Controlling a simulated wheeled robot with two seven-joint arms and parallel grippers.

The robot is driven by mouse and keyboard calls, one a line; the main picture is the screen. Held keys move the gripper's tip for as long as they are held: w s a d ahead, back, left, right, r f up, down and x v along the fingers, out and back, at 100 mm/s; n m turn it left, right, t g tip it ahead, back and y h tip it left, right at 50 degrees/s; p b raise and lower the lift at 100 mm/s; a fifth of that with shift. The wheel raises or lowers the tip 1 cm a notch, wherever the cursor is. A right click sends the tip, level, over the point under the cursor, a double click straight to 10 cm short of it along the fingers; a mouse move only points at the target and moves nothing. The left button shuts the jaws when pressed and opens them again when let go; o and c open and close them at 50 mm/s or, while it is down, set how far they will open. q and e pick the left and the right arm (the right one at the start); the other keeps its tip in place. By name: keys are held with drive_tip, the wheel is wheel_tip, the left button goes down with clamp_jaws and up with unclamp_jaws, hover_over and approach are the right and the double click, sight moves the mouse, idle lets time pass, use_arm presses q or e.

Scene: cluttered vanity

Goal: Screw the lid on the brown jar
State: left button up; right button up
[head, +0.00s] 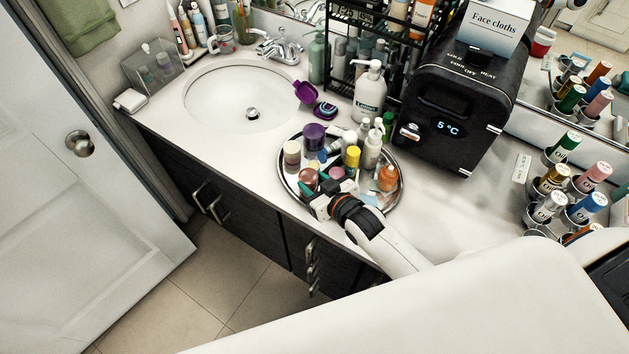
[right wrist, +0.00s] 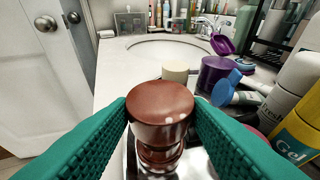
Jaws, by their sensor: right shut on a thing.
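The brown lid (right wrist: 160,103) is between the teal fingers of my right gripper (right wrist: 160,112) in the right wrist view. My right gripper (head: 316,187) is shut on it at the front left of the round tray. Directly below the lid, a glossy red-brown shape, the brown jar (right wrist: 160,158), shows in part. I cannot tell whether the lid sits fully on it or how much of the shape is mirrored in the tray. In the head view the brown top (head: 308,175) shows just beyond the fingers. My left gripper is not in view.
The sink (head: 225,98) is at the left. A black cooler box (head: 458,100) stands behind right.

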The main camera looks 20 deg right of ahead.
sight(312, 189)
idle(0.6)
drive_tip(key=shift+f+b, duration=0.6)
drive_tip(key=shift+f, duration=0.9)
idle(0.4)
drive_tip(key=shift+p, duration=0.45)
idle(0.9)
drive_tip(key=shift+f, duration=0.1)
drive_tip(key=o, duration=0.4)
drive_tip(key=c, duration=0.4)
drive_tip(key=shift+o, duration=0.2)
drive_tip(key=shift+f, duration=0.15)
drive_tip(key=o, duration=1.2)
drive_tip(key=shift+c, duration=0.2)
